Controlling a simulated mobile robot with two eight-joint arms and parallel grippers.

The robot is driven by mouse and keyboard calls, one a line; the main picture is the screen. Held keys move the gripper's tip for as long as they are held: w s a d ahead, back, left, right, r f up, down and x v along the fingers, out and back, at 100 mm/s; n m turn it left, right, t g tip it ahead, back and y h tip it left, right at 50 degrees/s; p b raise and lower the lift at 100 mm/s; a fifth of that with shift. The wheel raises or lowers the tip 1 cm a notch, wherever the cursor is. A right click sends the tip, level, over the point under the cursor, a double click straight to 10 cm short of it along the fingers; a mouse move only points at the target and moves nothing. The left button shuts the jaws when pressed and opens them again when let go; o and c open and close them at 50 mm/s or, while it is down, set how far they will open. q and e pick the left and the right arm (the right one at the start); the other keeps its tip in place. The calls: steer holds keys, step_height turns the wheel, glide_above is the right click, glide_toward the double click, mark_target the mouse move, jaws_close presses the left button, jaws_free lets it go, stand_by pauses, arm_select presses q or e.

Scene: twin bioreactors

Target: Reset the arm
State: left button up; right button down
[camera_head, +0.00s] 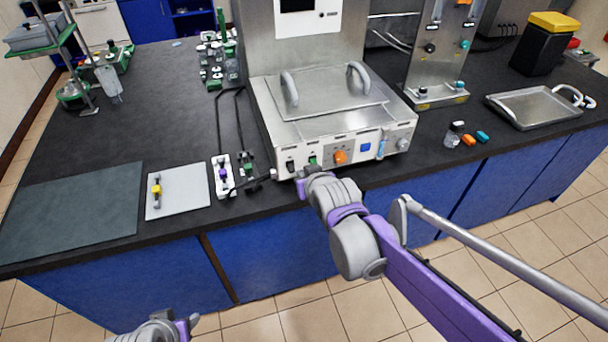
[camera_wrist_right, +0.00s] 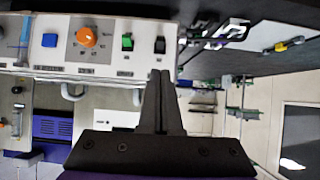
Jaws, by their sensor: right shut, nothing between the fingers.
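My right arm (camera_head: 355,240) reaches in from the lower right. Its right gripper (camera_head: 302,188) is at the front edge of the bench, by the front panel of the bioreactor unit (camera_head: 335,135). In the right wrist view the right gripper (camera_wrist_right: 160,78) has its two dark fingers together with nothing between them. The fingertips point toward the panel's lower edge, near a green switch (camera_wrist_right: 127,42) and a black switch (camera_wrist_right: 160,45). I cannot tell whether they touch the panel.
The panel has an orange knob (camera_head: 340,157) and a blue button (camera_head: 365,147). Left of it are a white rack (camera_head: 222,175), a white board (camera_head: 178,190) and a dark mat (camera_head: 70,210). A metal tray (camera_head: 540,105) stands right. The floor before the bench is clear.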

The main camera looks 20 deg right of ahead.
steer(key=shift+s, duration=0.1)
steer(key=s+d+f+g, duration=0.1)
steer(key=s+f, duration=0.3)
steer(key=s, duration=0.8)
steer(key=s+d+f+g, duration=0.2)
steer(key=s+f+g, duration=0.2)
steer(key=s, duration=0.8)
steer(key=shift+f+g, duration=0.3)
steer(key=shift+f, duration=0.45)
